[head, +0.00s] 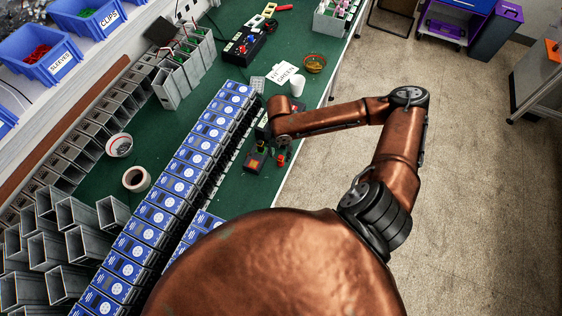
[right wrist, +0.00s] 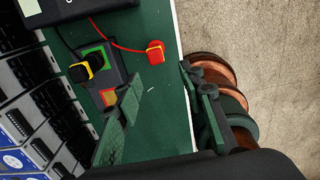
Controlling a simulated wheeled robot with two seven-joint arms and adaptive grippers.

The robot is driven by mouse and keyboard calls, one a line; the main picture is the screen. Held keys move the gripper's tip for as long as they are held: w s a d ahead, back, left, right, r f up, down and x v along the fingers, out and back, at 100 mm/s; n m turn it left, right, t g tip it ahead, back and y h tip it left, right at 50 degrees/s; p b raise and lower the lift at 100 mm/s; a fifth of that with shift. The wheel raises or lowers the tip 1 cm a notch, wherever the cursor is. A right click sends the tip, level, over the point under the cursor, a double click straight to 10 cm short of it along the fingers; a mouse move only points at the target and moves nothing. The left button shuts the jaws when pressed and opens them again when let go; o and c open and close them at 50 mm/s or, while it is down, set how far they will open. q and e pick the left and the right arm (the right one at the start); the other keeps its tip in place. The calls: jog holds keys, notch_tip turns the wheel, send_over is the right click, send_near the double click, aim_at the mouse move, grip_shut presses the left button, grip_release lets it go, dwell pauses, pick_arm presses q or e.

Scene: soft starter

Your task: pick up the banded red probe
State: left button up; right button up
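The red probe (right wrist: 155,52) lies on the green bench top in the right wrist view, near the bench edge. It has a yellow band, and a red lead runs from it towards a black device. In the head view the red probe (head: 282,158) shows just below my right gripper (head: 271,146). In the right wrist view my right gripper (right wrist: 165,115) is open, with nothing between its fingers. The probe is ahead of the fingertips and apart from them. A black probe (right wrist: 94,62) with a yellow band is on a green square pad. My left gripper is out of view.
An orange-red square (right wrist: 109,97) is beside my left-hand finger. A long row of blue-labelled units (head: 180,170) stands left of my right arm. A white cup (head: 297,85) and a bowl (head: 315,63) stand farther back. The bench edge drops to the floor at right.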

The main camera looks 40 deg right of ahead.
aim_at(281, 157)
jog(key=f, duration=0.2)
jog(key=d+f, duration=0.1)
jog(key=f, duration=0.1)
jog(key=w+f, duration=0.1)
jog(key=f, duration=0.1)
jog(key=shift+d+f, duration=0.15)
jog(key=shift+f, duration=0.45)
jog(key=shift+c, duration=0.4)
grip_shut()
